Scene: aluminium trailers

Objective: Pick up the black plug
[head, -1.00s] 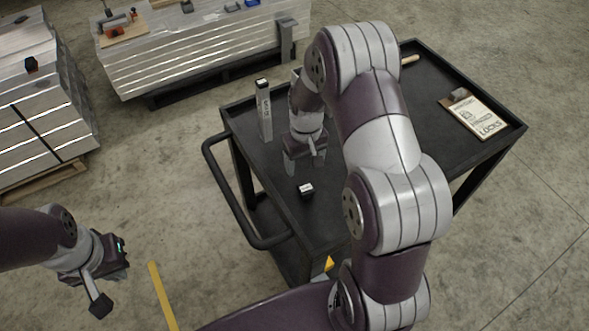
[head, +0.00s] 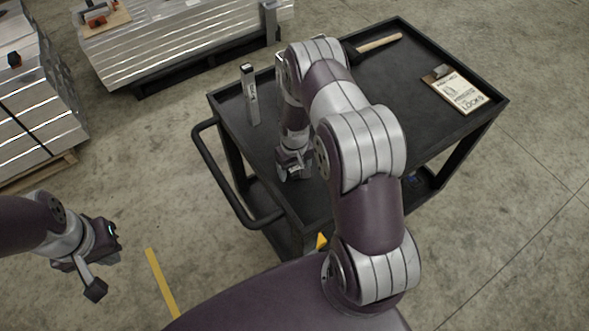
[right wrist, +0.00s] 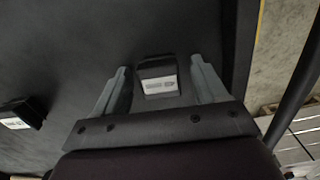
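The black plug (right wrist: 157,68) is a small dark block with a white label, on the black cart top (head: 420,120). In the right wrist view it sits between the two grey fingers of my right gripper (right wrist: 159,66), with visible gaps beside it. That gripper is open around the plug. In the head view my right gripper (head: 293,175) is down at the near left part of the cart top, and the plug is hidden there. My left gripper (head: 106,260) hangs over the floor at the left, away from the cart; its finger opening is unclear.
A tall narrow box (head: 250,95) stands left of my right arm. A hammer (head: 378,43) and a clipboard (head: 460,92) lie farther back on the cart. The cart handle (head: 225,180) runs along its left side. Metal stacks (head: 175,45) stand beyond.

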